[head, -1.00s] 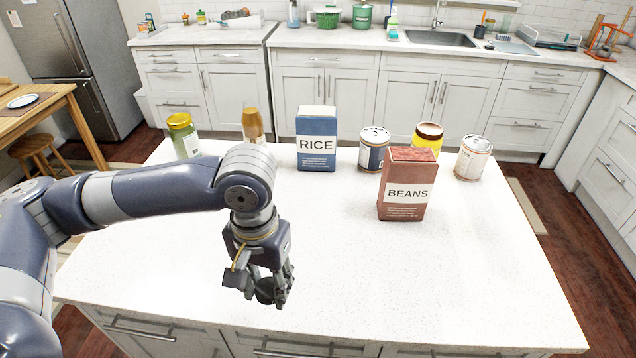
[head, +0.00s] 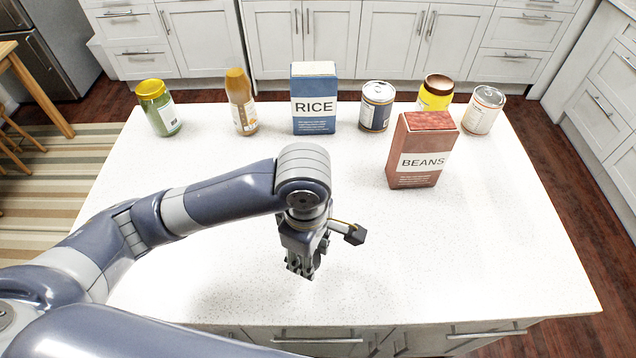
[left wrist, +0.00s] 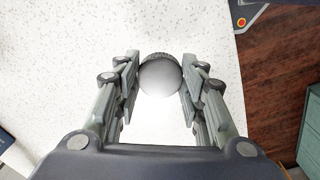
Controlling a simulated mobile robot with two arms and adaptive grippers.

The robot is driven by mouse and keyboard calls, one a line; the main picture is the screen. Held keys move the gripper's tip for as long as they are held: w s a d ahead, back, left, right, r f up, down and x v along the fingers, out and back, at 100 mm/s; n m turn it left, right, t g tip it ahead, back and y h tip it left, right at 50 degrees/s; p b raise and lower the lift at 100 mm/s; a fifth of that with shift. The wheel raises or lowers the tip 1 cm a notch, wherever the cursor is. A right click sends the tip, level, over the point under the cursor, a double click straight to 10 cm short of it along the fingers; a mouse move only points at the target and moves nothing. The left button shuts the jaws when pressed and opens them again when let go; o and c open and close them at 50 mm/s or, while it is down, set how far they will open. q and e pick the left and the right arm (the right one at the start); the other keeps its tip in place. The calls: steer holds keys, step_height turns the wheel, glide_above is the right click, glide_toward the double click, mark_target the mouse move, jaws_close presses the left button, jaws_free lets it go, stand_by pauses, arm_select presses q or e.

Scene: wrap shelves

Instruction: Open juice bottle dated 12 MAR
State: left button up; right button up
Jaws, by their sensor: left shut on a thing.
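A slim bottle with orange-brown contents and an orange-brown top (head: 241,104) stands upright at the back left of the white island. It looks like juice, but no date is readable. My left gripper (head: 303,270) points down near the island's front edge, well in front of the bottle. In the left wrist view its fingers (left wrist: 160,90) are closed around a round, cap-like thing (left wrist: 161,78) with a shiny grey top and dark ribbed rim. In the head view that thing is hidden by the fingers. My right gripper is not in view.
A green jar with yellow lid (head: 158,108), a RICE box (head: 313,98), a can (head: 376,107), a yellow jar (head: 435,93) and another can (head: 483,110) line the back. A BEANS box (head: 422,150) stands before them. The island's middle and front right are clear.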

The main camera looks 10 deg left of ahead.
arm_select(q)
steer(key=shift+w+d, duration=0.1)
steer(key=shift+w, duration=0.05)
steer(key=shift+n, duration=0.3)
steer(key=w, duration=0.4)
steer(key=shift+w+a+f, duration=0.15)
steer(key=shift+w+a, duration=0.15)
steer(key=shift+w, duration=0.05)
steer(key=w, duration=0.3)
steer(key=w+p, duration=0.1)
steer(key=w, duration=0.2)
steer(key=w+a+f+p, duration=0.1)
steer(key=w, duration=0.2)
steer(key=shift+w, duration=0.9)
step_height(320, 180, down, 3)
steer(key=shift+a+f+p, duration=0.1)
steer(key=shift+f+p, duration=0.1)
steer(key=shift+p, duration=0.6)
steer(key=shift+f, duration=0.2)
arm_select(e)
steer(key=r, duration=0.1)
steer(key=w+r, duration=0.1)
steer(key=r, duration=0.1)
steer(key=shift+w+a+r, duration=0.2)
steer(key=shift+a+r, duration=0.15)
arm_select(q)
steer(key=o, duration=1.1)
steer(key=shift+f, duration=0.1)
steer(key=shift+o, duration=0.2)
